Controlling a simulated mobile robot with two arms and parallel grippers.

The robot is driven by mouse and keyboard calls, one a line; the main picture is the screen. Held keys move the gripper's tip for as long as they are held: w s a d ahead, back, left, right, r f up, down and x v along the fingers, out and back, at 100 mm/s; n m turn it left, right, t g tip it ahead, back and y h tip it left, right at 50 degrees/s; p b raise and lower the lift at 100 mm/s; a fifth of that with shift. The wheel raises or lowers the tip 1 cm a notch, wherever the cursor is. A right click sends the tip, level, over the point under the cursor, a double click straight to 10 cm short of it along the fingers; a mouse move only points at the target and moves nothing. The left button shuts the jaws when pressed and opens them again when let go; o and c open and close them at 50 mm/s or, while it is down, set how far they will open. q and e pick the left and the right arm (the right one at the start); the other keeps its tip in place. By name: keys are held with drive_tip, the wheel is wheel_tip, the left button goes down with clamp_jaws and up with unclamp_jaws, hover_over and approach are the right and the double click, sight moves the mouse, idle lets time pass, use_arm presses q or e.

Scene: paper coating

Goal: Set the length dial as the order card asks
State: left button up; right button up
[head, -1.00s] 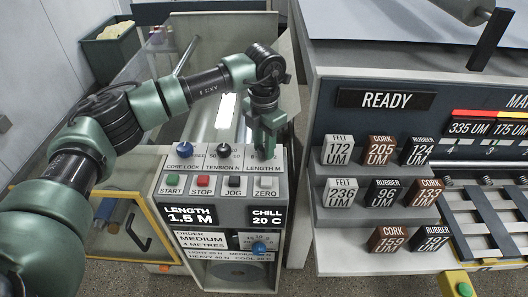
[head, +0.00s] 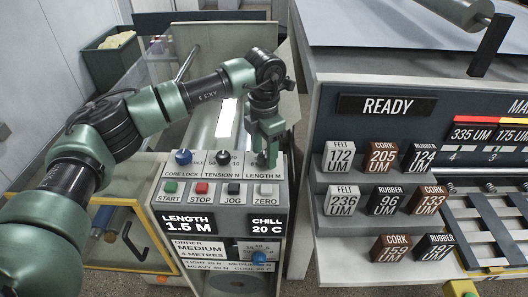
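The control panel (head: 220,190) stands in the middle of the head view. Its LENGTH M label (head: 262,175) is at the top right, and the length dial above it is mostly hidden by my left gripper (head: 267,160). The gripper points down at the dial's place; whether its fingers touch or grip the dial cannot be told. The display (head: 186,222) reads LENGTH 1.5 M, and beside it CHILL 20 C. The order card (head: 199,249) below reads MEDIUM, 4 METRES. My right gripper is not in view.
The blue core lock knob (head: 183,156) and black tension knob (head: 223,157) sit left of the gripper. START, STOP, JOG and ZERO buttons lie below. A lower blue knob (head: 259,258) is beside the card. Labelled blocks (head: 382,157) fill shelves at right.

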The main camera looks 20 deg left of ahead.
sight(264, 155)
use_arm(q)
drive_tip(key=shift+r, duration=0.2)
wheel_tip(264, 155, up, 6)
drive_tip(key=shift+r+b, duration=0.2)
drive_tip(key=shift+b, duration=0.85)
drive_tip(key=shift+r, duration=0.45)
drive_tip(key=shift+s+f, duration=0.1)
